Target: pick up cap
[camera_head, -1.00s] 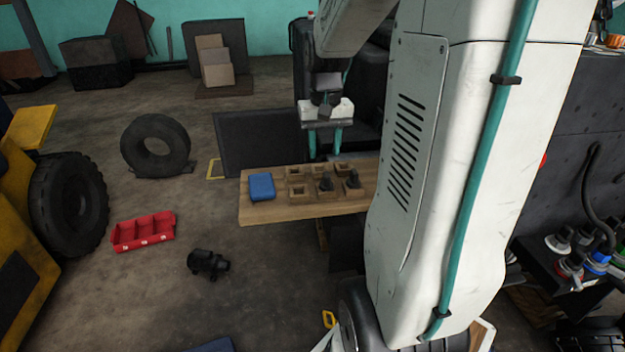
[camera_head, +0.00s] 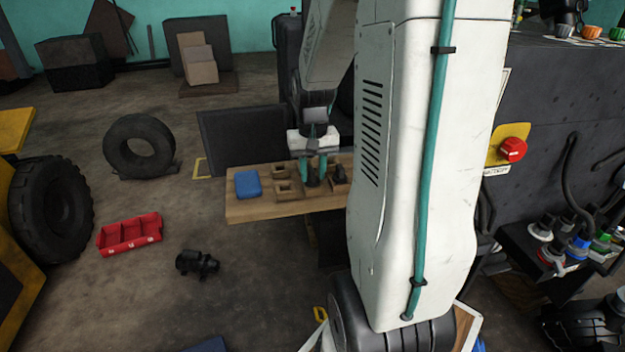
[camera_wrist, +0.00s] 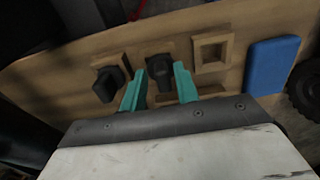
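Two black caps stand in square wooden holders on a wooden board (camera_head: 240,212). In the wrist view, one cap (camera_wrist: 159,68) is in the middle and the other cap (camera_wrist: 108,84) is to its left. My gripper (camera_head: 314,166) is low over the board, its teal fingers pointing down at the caps. In the wrist view my gripper is open, with a finger to either side of the middle cap. I cannot tell whether the fingers touch it. The lower part of the cap sits in its holder.
An empty wooden holder (camera_wrist: 212,52) and a blue box (camera_wrist: 271,65) are on the board to the right in the wrist view. A red bin (camera_head: 130,234) and a black part (camera_head: 197,263) lie on the floor. A dark cabinet (camera_head: 560,95) stands at right.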

